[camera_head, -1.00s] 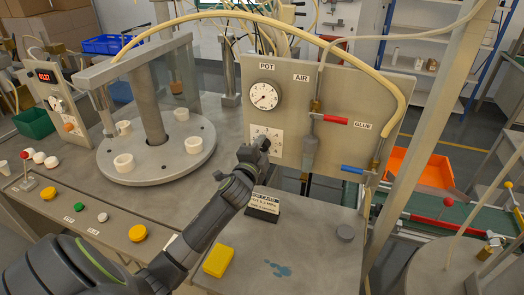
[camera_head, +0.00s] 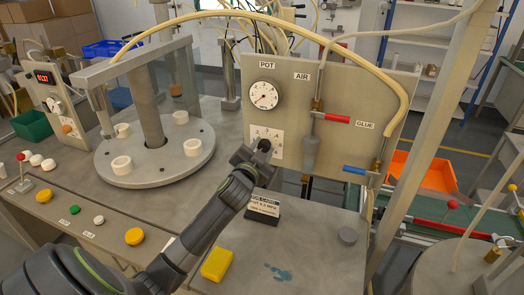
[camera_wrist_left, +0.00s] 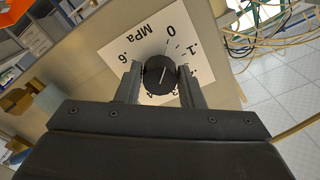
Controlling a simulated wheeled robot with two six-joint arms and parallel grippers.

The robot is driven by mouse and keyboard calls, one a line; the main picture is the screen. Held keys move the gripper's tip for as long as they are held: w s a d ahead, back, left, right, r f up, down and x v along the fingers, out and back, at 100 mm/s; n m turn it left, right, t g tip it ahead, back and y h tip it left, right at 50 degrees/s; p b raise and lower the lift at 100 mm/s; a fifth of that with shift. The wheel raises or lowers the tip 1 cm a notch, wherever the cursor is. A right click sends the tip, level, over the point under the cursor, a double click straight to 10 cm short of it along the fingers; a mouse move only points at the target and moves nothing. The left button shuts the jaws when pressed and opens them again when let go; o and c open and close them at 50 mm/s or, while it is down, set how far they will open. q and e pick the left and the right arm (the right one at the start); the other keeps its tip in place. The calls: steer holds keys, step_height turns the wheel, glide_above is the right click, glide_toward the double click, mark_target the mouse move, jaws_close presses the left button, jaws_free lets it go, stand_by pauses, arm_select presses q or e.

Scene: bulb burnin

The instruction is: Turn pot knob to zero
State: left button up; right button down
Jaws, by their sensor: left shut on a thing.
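The black pot knob (camera_wrist_left: 159,75) sits on a white scale plate (camera_wrist_left: 140,41) with printed numbers and MPa. In the left wrist view, my left gripper's two fingers stand on either side of it, shut on it. A light pointer line crosses the knob's face, slanting toward the side of the 0; which end is the pointer I cannot tell. In the head view, my left gripper (camera_head: 254,156) reaches the scale plate (camera_head: 275,138), and the knob (camera_head: 264,145) is partly hidden. The POT gauge (camera_head: 264,95) is above, its needle pointing lower left. My right gripper is not in view.
The AIR valve's red handle (camera_head: 337,119) and the GLUE valve's blue handle (camera_head: 354,170) are right of the knob. A round turntable (camera_head: 190,163) with white cups stands left. A job card (camera_head: 263,204) and yellow block (camera_head: 216,263) lie below.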

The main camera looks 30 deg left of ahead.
arm_select(q)
steer(key=shift+f, duration=0.15)
stand_by(0.3)
steer(key=o, duration=1)
steer(key=shift+s, duration=0.15)
steer(key=b+v, duration=0.3)
steer(key=v, duration=1.4)
steer(key=shift+d, duration=0.1)
steer(key=shift+s, duration=0.1)
